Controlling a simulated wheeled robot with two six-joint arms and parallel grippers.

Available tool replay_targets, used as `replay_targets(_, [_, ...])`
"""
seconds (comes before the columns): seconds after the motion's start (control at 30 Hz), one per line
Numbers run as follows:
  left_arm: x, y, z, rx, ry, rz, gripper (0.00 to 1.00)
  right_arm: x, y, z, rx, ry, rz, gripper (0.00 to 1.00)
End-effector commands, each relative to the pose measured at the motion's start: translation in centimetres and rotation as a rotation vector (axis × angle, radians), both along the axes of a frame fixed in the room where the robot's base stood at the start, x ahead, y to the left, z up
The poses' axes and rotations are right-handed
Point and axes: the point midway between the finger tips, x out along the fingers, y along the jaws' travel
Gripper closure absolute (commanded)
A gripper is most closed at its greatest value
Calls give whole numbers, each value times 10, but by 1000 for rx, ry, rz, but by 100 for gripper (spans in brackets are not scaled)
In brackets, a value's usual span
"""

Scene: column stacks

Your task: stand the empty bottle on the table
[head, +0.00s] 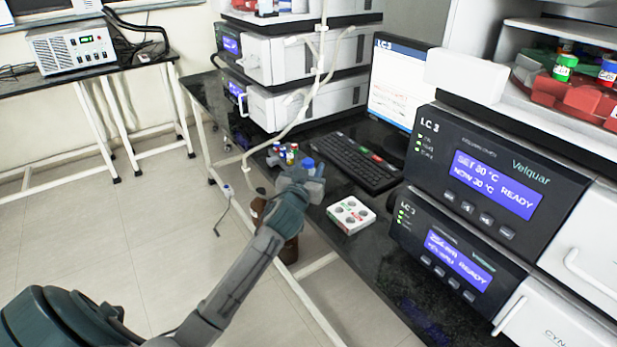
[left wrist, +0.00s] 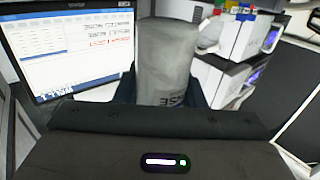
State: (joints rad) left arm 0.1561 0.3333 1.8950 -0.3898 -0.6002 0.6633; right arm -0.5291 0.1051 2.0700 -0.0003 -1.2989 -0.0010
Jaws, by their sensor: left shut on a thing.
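My left gripper (head: 297,190) is over the dark table (head: 390,250), near its left edge, between the vials and the white tray. It is shut on a grey, translucent bottle. In the left wrist view the bottle (left wrist: 168,62) rises between the fingers, with dark lettering on its lower part. The head view shows only a small grey part and a blue top (head: 308,164) at the gripper; I cannot tell whether that top belongs to the bottle. I cannot tell whether the bottle touches the table. My right gripper is out of view.
Small capped vials (head: 286,155) stand just behind the gripper. A white tray with round wells (head: 351,215) lies to its right, and a keyboard (head: 355,160) behind. A monitor (head: 400,90) and stacked instruments (head: 495,190) border the table. A brown bottle (head: 284,247) is low beside the table edge.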

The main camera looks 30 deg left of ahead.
Motion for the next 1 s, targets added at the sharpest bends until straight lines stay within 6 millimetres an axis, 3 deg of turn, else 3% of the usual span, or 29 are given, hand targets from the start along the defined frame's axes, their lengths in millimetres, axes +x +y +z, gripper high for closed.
replay_targets(0.17, [8,10,-2,0,0,0,85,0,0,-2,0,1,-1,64])
replay_targets(0.47, [8,9,-37,0,1,-1,85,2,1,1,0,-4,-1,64])
replay_targets(0.87, [8,9,-39,0,0,-1,85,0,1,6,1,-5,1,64])
replay_targets(0.9, [8,9,-38,0,0,-1,58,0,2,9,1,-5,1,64])
replay_targets(1.0, [8,9,-38,0,0,-1,42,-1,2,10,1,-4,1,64])
